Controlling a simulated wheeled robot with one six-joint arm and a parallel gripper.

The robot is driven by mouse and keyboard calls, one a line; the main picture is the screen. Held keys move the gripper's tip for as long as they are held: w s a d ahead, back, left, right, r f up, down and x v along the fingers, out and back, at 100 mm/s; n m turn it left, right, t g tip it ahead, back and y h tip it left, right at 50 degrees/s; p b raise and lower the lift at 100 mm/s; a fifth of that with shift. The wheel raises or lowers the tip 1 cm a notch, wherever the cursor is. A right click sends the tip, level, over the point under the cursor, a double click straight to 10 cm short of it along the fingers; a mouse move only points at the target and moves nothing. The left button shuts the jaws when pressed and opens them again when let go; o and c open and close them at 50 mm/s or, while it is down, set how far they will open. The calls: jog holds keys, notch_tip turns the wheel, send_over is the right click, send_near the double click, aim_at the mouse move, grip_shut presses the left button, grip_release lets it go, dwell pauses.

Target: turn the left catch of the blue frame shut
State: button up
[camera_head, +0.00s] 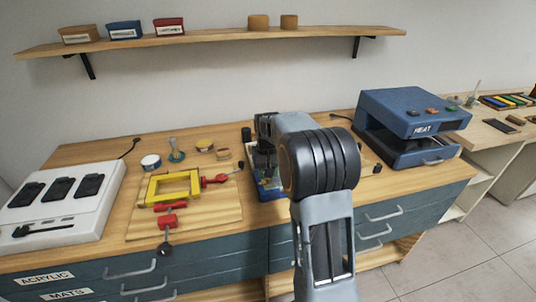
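A blue piece (268,190), which may be the blue frame, shows only in part on the bench at the middle. My arm covers most of it, and its catches cannot be made out. My gripper (262,165) appears to point down just above or at this blue piece. It is dark and small here, and my arm hides part of it. I cannot tell whether its fingers are open or shut, or whether they touch anything.
Left of my arm, a wooden board (225,220) carries a yellow clamp frame (173,188) with red handles. A white unit (60,200) with black pads stands at far left, a blue heat press (412,125) at right. A shelf (215,38) hangs above.

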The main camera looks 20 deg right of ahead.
aim_at(268, 179)
notch_tip(268, 179, up, 12)
jog(key=shift+f, duration=0.25)
dwell(0.6)
